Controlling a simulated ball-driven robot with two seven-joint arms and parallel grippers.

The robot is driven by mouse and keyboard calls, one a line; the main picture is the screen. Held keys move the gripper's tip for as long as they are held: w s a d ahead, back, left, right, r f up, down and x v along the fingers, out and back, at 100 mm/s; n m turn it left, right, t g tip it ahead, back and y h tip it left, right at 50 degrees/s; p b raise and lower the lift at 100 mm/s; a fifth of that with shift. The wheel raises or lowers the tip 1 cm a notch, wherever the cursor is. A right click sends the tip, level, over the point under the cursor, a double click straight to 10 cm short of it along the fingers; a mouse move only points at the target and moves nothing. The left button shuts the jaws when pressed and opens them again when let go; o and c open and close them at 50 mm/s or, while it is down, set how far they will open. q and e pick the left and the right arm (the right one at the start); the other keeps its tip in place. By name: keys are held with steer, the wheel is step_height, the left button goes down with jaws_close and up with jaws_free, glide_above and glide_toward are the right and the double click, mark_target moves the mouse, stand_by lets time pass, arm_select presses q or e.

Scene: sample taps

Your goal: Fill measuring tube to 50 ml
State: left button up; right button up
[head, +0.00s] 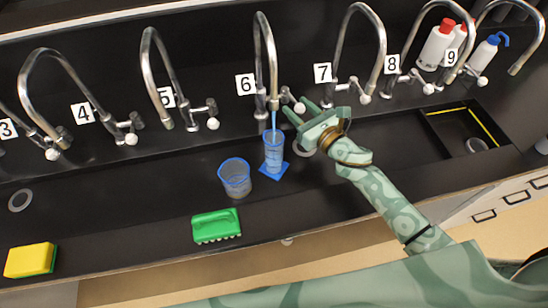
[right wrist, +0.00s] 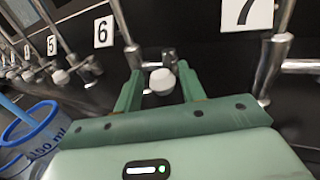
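The measuring tube (head: 274,155) is clear with a blue rim and blue base, and stands upright under tap 6 (head: 272,55). A blue water stream (head: 273,121) runs from the spout into it; its level is too small to read. In the right wrist view a blue-rimmed clear vessel (right wrist: 38,135) marked "150 ml" shows at lower left, with the blue stream above it. My right gripper (head: 301,110) is at tap 6's handle. In the right wrist view its fingers (right wrist: 160,88) stand apart, either side of the white knob (right wrist: 161,80). My left gripper is out of view.
A blue-rimmed beaker (head: 235,179) stands left of the tube. A green brush (head: 216,226) and yellow sponge (head: 29,260) lie on the front edge. Neighbouring taps (head: 163,70) line the back. Bottles (head: 437,45) stand at the back right beside a sink recess (head: 455,122).

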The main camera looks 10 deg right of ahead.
steer(key=a+v, duration=0.1)
steer(key=v, duration=0.5)
steer(key=shift+s, duration=0.65)
stand_by(0.4)
